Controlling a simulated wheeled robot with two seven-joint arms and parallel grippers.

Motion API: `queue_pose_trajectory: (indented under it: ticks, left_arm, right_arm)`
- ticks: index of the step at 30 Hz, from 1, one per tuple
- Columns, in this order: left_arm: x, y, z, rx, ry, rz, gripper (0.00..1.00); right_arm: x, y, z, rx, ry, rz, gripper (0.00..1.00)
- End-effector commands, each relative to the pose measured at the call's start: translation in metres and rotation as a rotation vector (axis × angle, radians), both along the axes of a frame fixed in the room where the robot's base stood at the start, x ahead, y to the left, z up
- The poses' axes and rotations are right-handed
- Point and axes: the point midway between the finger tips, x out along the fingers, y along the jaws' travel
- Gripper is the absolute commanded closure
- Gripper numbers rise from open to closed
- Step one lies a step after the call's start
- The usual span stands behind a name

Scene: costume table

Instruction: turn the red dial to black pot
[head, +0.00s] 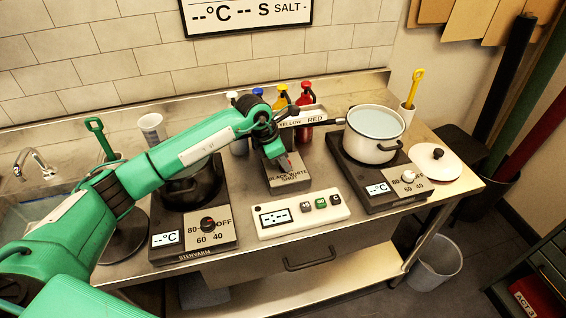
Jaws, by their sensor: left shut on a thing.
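My left arm comes in from the left, and its left gripper (277,148) points down at the grey box (288,182) in the middle of the table. The box carries the words BLACK and WHITE, and the label RED stands just above it. The gripper is shut on the red dial, which it mostly hides; which way the dial points cannot be told. The black pot (184,190) stands on the left hot plate, partly hidden behind my arm. My right gripper is not in view.
A white pot (374,130) stands on the right hot plate (398,186), with a white lid (436,160) beside it. A white button panel (300,213) lies in front of the grey box. Coloured bottles (305,98) stand behind. The sink (35,200) is at left.

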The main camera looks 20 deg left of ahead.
Motion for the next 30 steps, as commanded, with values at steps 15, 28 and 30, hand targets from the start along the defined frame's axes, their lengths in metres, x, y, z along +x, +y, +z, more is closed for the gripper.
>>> queue_pose_trajectory:
  ticks: [15, 28, 30]
  left_arm:
    - [0.0, 0.0, 0.001, 0.0, 0.0, -0.003, 0.51]
    - [-0.002, 0.006, 0.013, 0.001, -0.003, -0.002, 0.51]
    - [-0.005, 0.01, 0.025, 0.002, -0.004, -0.003, 0.51]
  right_arm:
    - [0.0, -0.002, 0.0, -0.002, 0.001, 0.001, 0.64]
    - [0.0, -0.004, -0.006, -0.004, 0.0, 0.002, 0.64]
    - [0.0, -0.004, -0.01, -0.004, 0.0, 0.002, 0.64]
